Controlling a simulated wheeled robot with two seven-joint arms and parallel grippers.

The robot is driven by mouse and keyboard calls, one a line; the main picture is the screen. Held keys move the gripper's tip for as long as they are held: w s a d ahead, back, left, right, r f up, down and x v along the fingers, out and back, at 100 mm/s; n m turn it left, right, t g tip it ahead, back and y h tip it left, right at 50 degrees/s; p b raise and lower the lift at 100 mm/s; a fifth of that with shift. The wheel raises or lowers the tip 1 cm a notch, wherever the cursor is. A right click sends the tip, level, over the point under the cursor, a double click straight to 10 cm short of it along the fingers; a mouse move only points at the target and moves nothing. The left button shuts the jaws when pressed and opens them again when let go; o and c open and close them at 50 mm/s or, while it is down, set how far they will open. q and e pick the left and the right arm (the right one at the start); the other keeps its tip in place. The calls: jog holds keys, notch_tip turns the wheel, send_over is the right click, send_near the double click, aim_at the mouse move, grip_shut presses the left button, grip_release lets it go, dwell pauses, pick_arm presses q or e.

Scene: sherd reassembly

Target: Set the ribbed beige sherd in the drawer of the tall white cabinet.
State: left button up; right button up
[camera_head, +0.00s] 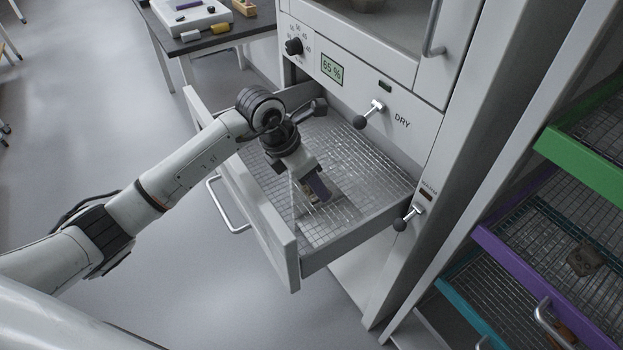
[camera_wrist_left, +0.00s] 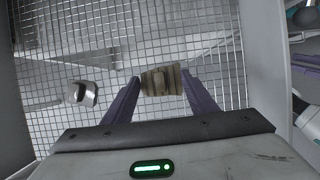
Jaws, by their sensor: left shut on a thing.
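The tall white cabinet (camera_head: 440,105) has its wire-mesh-bottomed drawer (camera_head: 262,207) pulled open. My left gripper (camera_head: 318,192) points down inside the drawer, over the mesh. In the left wrist view, its purple fingers (camera_wrist_left: 160,88) are shut on the ribbed beige sherd (camera_wrist_left: 162,80), one finger on each side. The sherd shows raised bands. In the head view it is mostly hidden by the gripper. I cannot tell whether it touches the mesh. My right gripper is not in view.
The cabinet front has a dial (camera_head: 293,46), a 65 % display (camera_head: 331,68) and two knobbed levers. At right, a rack holds green, purple (camera_head: 515,262) and teal mesh trays; a sherd (camera_head: 584,260) lies in the purple one. A dark table (camera_head: 215,38) stands behind.

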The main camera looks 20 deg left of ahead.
pick_arm(q)
jog(key=o, duration=1.1)
jog(key=shift+a+r, duration=0.1)
jog(key=shift+r, duration=0.4)
jog(key=v, duration=1.1)
jog(key=shift+s+a+p, duration=0.1)
jog(key=shift+s+p, duration=0.05)
jog(key=shift+p, duration=0.25)
